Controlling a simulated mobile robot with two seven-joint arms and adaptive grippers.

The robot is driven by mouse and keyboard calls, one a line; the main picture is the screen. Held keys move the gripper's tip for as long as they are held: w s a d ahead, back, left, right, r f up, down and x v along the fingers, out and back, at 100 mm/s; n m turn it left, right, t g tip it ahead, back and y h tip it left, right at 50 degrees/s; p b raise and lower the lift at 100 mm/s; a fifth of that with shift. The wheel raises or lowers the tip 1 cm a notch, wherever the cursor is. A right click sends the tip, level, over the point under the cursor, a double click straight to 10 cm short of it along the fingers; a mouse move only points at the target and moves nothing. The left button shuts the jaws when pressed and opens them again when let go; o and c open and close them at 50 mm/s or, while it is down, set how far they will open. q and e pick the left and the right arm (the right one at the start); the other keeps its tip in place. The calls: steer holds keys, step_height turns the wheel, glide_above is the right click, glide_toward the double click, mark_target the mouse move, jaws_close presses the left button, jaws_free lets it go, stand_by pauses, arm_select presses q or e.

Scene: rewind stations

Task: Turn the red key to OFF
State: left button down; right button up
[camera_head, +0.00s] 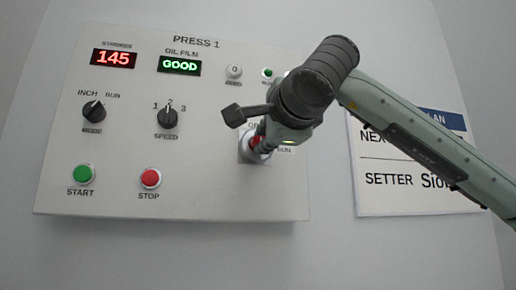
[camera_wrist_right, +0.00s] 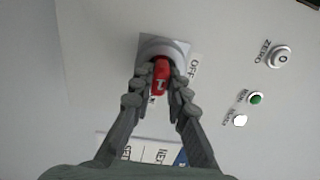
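The red key (camera_wrist_right: 161,75) sits in a round silver lock on a square plate (camera_wrist_right: 178,47) in the right wrist view. OFF is lettered beside the plate. In the head view the lock plate (camera_head: 246,150) is at the panel's lower right, with RUN beside it, and the key (camera_head: 256,141) is mostly hidden by my gripper. My right gripper (camera_wrist_right: 161,78) has a finger on each side of the key, close against it. In the head view my right gripper (camera_head: 264,140) reaches the lock from the upper right. My left gripper is not in view.
The PRESS 1 panel (camera_head: 120,205) carries a red 145 display (camera_head: 113,58), a green GOOD display (camera_head: 179,65), two black knobs, a green START button (camera_head: 83,175) and a red STOP button (camera_head: 150,178). A white sign (camera_head: 385,200) hangs to the right, partly behind my arm.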

jaws_close()
steer(key=shift+d+n+p, duration=0.1)
steer(key=shift+n+p, duration=1.15)
steer(key=shift+n, duration=2.15)
